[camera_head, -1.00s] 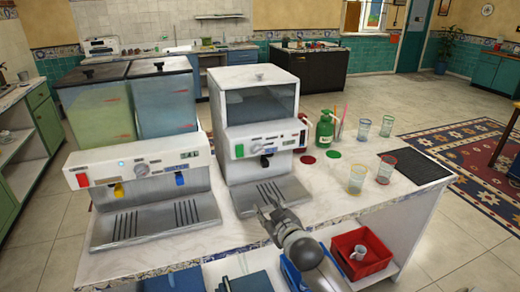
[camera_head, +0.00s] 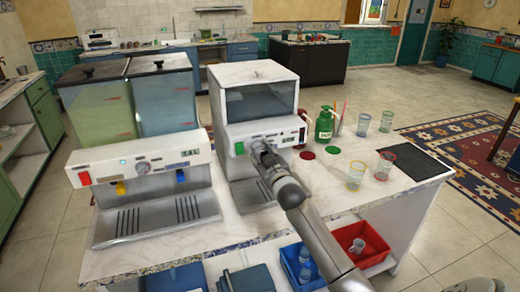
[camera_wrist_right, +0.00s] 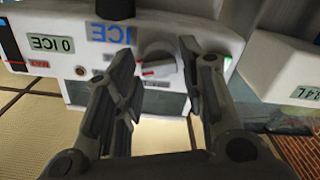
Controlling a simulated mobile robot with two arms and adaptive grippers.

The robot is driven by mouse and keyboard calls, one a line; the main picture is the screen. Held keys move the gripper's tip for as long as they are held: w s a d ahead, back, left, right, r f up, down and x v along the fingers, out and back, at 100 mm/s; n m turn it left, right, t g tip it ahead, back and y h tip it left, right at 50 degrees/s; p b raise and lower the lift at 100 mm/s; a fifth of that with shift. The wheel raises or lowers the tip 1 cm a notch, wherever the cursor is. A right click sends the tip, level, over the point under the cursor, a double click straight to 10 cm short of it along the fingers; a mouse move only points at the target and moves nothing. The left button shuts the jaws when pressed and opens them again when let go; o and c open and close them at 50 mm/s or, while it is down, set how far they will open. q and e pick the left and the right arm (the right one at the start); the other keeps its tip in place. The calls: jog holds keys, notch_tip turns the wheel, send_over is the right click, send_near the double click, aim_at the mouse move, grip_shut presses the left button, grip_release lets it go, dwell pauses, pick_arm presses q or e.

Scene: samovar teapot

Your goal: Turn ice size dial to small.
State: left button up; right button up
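The white ice machine (camera_head: 240,75) stands on the marble-topped counter, right of the drink dispenser. In the right wrist view its front panel is upside down, with an ICE label (camera_wrist_right: 105,33), a display and a grey round dial (camera_wrist_right: 157,58) with a red mark. My right gripper (camera_head: 262,150) is at the machine's front panel, and its arm hides part of the panel and tray in the head view. In the right wrist view my right gripper (camera_wrist_right: 158,82) is open, with one finger on each side of the dial. I cannot tell whether they touch it.
A two-tank drink dispenser (camera_head: 140,160) stands close on the left. A green bottle (camera_head: 324,126), several glasses (camera_head: 356,175) and a dark mat (camera_head: 412,162) are on the right of the counter. A red bin (camera_head: 372,245) and blue bins sit on the shelf below.

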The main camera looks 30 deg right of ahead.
jog(key=shift+w+d, duration=0.1)
jog(key=shift+w, duration=0.5)
jog(key=shift+c, duration=0.5)
jog(key=c, duration=0.6)
jog(key=shift+c, duration=0.2)
